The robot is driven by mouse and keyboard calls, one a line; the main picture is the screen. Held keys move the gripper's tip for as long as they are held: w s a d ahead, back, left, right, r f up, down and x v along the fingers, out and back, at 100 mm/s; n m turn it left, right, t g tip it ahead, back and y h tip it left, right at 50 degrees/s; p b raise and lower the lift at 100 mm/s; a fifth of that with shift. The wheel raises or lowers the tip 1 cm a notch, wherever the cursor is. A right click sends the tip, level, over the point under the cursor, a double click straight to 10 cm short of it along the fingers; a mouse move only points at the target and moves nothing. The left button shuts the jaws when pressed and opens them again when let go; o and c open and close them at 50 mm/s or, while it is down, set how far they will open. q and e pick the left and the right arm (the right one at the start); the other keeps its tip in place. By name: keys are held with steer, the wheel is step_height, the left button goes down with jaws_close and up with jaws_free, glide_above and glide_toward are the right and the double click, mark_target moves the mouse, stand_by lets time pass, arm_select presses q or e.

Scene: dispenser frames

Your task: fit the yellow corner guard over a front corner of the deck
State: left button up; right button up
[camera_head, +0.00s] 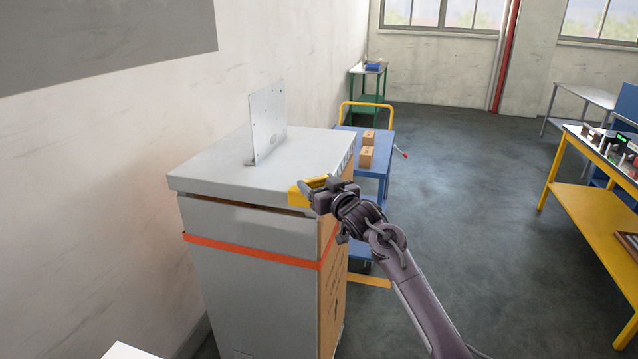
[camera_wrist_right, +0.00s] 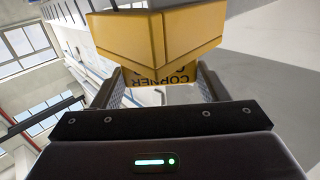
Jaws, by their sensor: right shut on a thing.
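The yellow corner guard (camera_head: 304,194) is at the right front corner of the grey deck (camera_head: 225,165), the top slab of a tall cabinet. My right gripper (camera_head: 324,193) is shut on it, coming from the right. In the right wrist view the guard (camera_wrist_right: 157,38) fills the upper middle, with its folded edge facing the camera and dark lettering on its lower part between the fingers. It looks at or very close to the corner; whether it is seated on it I cannot tell. The gripper hides part of the guard. My left gripper is not in view.
An upright metal plate (camera_head: 267,120) stands on the deck. An orange strap (camera_head: 252,252) runs around the cabinet (camera_head: 250,300). Behind is a blue cart (camera_head: 372,170) with small boxes. A wall is on the left; a yellow workbench (camera_head: 590,215) is at right. The floor between is clear.

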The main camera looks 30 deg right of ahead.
steer(key=shift+f, duration=0.35)
steer(key=o, duration=1)
steer(key=shift+o, duration=0.2)
steer(key=shift+s+f+b, duration=0.1)
steer(key=shift+s+b, duration=0.3)
steer(key=shift+s, duration=0.15)
steer(key=s+b, duration=0.2)
steer(key=s, duration=0.4)
steer(key=shift+s+a, duration=0.35)
